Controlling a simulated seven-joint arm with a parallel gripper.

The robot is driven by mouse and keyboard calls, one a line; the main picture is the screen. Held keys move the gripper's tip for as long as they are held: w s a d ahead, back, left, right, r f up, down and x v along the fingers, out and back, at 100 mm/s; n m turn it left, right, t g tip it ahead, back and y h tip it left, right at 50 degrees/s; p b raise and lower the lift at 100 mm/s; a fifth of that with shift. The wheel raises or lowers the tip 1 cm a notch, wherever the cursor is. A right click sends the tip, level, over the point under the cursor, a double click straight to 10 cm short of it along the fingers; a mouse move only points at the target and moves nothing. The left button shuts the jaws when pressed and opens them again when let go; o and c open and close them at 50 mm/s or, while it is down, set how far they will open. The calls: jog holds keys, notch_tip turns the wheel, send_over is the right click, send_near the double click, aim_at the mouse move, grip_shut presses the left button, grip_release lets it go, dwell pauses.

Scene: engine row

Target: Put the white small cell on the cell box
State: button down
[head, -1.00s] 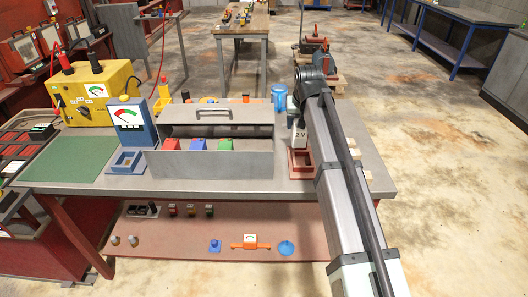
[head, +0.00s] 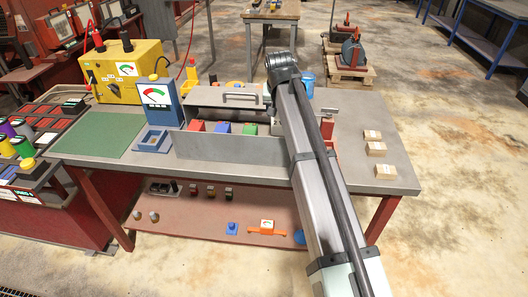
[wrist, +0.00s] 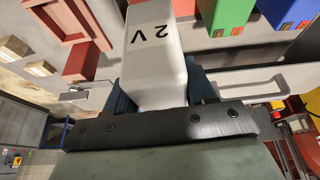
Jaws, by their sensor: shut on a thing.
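The white small cell (wrist: 157,55), marked "2 V", is held between the fingers of my gripper (wrist: 160,92) in the wrist view. In the head view my arm hides the cell and most of my gripper. The cell box is the long grey metal box (head: 228,148) on the bench, with a handle on its raised rear panel. Red (head: 196,126), blue (head: 223,128) and green (head: 250,129) cells stand in it. My gripper is near the box's right end. Whether the cell touches the box cannot be told.
A red square tray (wrist: 62,27) lies beside the box, largely behind my arm in the head view. Wooden blocks (head: 375,149) lie at the bench's right end. A blue meter (head: 158,100) stands left of the box. The green mat (head: 98,135) is clear.

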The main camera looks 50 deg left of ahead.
aim_at(278, 134)
jog(key=shift+f, duration=4.95)
jog(key=shift+f, duration=0.15)
jog(key=shift+c, duration=1.9)
grip_release()
jog(key=v, duration=1.2)
jog(key=shift+w+d, duration=0.1)
